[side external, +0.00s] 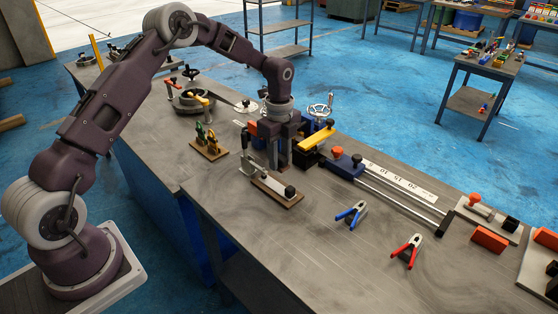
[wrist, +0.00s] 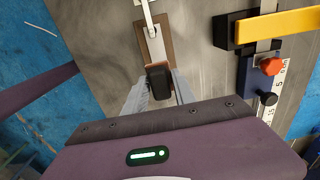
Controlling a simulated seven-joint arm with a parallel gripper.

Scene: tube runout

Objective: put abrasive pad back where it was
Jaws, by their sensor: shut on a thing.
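My gripper (side external: 282,163) points down over the bench, just behind a small clamp on a wooden base. In the wrist view its fingers (wrist: 159,88) are shut on a dark block, which I take for the abrasive pad (wrist: 158,76). The block lines up with the near end of the clamp's base in that view. In the side view the fingers and the clamp hide most of the held thing, so its shape and its gap to the bench cannot be told.
The clamp (side external: 273,187) stands close in front of the fingers. A yellow-handled tool (side external: 316,139) and a rail with a ruler (side external: 400,182) lie to the right. Blue pliers (side external: 351,214) and red pliers (side external: 406,251) lie on the front bench, with clear surface around them.

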